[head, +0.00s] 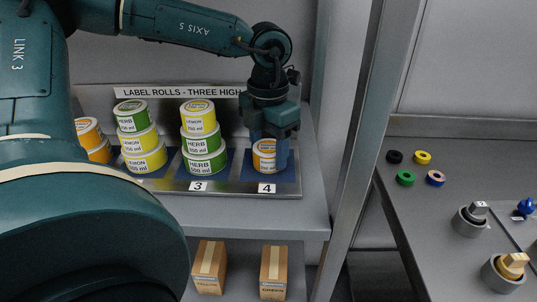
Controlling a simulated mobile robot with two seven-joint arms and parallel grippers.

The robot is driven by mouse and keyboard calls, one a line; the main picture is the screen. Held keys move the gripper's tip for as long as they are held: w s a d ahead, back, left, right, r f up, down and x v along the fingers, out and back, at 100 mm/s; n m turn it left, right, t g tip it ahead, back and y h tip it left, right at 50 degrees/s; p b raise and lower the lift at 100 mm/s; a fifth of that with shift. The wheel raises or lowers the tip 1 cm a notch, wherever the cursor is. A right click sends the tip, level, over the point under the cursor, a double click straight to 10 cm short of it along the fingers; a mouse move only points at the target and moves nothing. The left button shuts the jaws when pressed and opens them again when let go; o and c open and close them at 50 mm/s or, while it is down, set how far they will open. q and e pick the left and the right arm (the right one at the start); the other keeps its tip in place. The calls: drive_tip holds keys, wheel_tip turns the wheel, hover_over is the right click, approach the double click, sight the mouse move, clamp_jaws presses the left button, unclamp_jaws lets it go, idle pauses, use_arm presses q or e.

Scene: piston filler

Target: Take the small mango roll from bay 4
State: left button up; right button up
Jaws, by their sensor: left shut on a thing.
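My left gripper (270,145) points down into bay 4 and is shut on an orange roll with a white label, the mango roll (263,160). The roll's lettering is too small to read, and the fingers and wrist hide part of it. No other roll shows in bay 4. The bay 4 number plate (267,188) is on the rack's front edge. My right gripper is not in view.
Bay 3 holds a lemon roll (198,118) on top of two herb rolls. The stack to its left has a herb roll (131,115) above lemon rolls. An upright post (357,150) stands right of the rack. Cartons (273,270) stand below.

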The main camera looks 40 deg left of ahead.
use_arm(q)
drive_tip(key=shift+c, duration=1.3)
